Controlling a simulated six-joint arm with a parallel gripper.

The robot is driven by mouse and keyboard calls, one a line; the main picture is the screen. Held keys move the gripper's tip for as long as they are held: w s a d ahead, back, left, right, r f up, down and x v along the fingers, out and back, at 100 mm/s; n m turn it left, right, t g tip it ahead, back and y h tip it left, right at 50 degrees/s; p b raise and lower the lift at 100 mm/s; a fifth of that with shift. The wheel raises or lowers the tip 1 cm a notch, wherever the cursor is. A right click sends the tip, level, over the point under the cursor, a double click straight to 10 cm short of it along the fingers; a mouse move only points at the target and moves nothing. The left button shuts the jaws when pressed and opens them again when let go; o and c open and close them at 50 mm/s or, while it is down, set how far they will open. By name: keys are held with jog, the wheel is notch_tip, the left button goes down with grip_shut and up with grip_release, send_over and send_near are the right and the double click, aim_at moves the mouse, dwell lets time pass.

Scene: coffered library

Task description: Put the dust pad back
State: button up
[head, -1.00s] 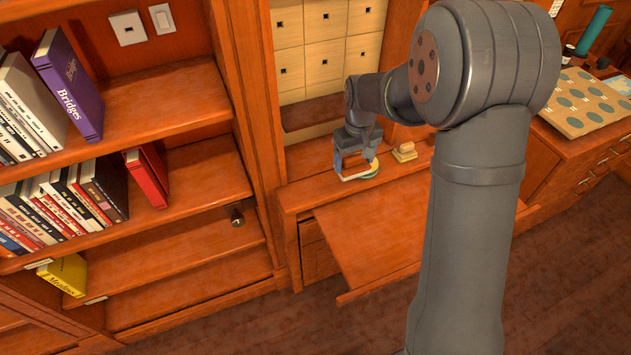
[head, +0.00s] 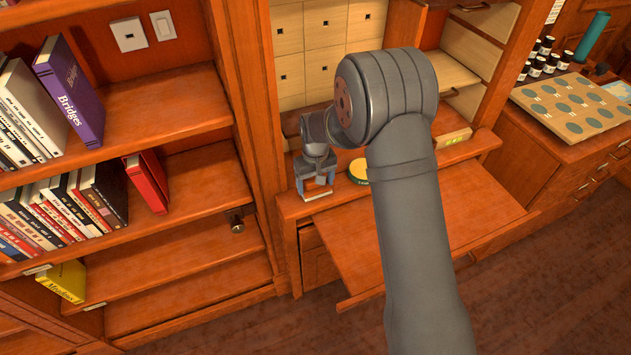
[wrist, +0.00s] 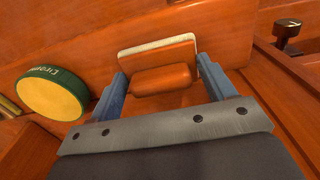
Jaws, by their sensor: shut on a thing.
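My gripper (head: 316,182) is shut on the dust pad, a wooden-handled block with a pale edge (head: 315,195). In the wrist view, the orange-brown handle of the dust pad (wrist: 163,80) sits between the two blue fingers of my gripper (wrist: 161,68), with the white-edged pad beyond it. The pad is low over the left end of the desk ledge (head: 294,207); I cannot tell whether it touches the wood. In the head view my gripper hides part of it.
A round green tin with a yellow face (head: 359,171) stands just right of my gripper; it also shows in the wrist view (wrist: 52,93). A pull-out writing board (head: 450,215) is clear. A bookcase upright (head: 255,130) stands close on the left. A dark knob (wrist: 287,30) shows in the wrist view.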

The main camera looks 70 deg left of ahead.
jog(key=o, duration=1)
jog(key=shift+f, duration=0.1)
jog(key=shift+c, duration=0.2)
notch_tip(320, 180, up, 12)
jog(key=shift+r, duration=0.2)
jog(key=shift+f, duration=4.25)
